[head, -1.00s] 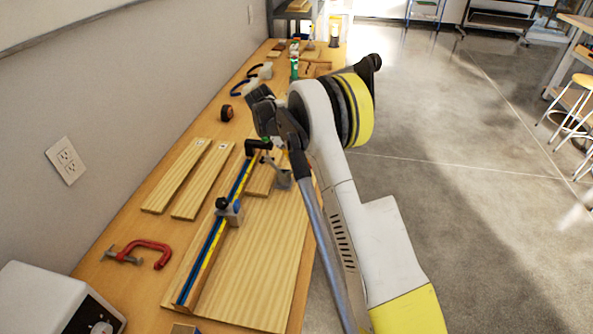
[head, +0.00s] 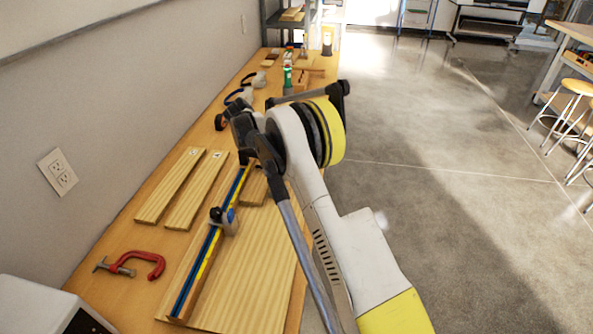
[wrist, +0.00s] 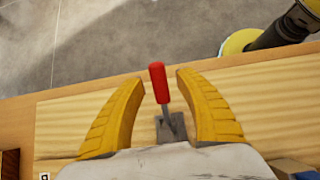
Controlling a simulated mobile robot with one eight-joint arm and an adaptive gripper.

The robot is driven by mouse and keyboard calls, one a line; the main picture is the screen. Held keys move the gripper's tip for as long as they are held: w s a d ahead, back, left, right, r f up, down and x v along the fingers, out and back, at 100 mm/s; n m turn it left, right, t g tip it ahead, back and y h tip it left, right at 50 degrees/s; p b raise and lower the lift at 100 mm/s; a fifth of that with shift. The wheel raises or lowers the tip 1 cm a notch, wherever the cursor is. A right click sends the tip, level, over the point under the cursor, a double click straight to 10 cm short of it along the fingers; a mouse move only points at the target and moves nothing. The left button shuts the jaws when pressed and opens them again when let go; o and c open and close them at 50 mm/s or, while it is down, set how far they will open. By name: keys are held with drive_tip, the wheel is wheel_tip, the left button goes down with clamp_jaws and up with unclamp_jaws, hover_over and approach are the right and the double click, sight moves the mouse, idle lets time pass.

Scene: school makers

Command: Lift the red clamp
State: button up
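A red C-shaped clamp (head: 147,262) with a grey screw lies on the bench at the lower left in the head view, well away from my gripper. In the wrist view, my gripper (wrist: 158,80) has its two yellow fingers spread apart. A red handle (wrist: 157,82) on a grey metal base shows between the fingers, with gaps on both sides; I cannot tell how far below them it is. In the head view my gripper (head: 243,135) is over the far end of the wooden board, and its fingertips are hidden.
A wide board (head: 245,275) with a blue and yellow rail (head: 205,255) lies on the wooden bench. Two loose planks (head: 170,187) lie left of it. A white box (head: 40,308) stands at the near left. Tools stand farther back. Open floor is to the right.

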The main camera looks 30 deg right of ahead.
drive_tip(key=v, duration=1.2)
idle(0.3)
drive_tip(key=s+a+r+m+t+y, duration=0.35)
drive_tip(key=s+r+t, duration=0.25)
drive_tip(key=s+r, duration=0.85)
drive_tip(key=s+a+f+m+t+y, duration=0.1)
drive_tip(key=s+a+f+m+t, duration=0.1)
drive_tip(key=s, duration=0.8)
drive_tip(key=s+a+f+m+t+y, duration=0.2)
drive_tip(key=s+a+f+m+t, duration=0.1)
drive_tip(key=s, duration=0.7)
wheel_tip(320, 180, down, 3)
drive_tip(key=shift+s+f+m+t, duration=0.1)
drive_tip(key=shift+s+m+t, duration=0.3)
drive_tip(key=shift+m, duration=0.75)
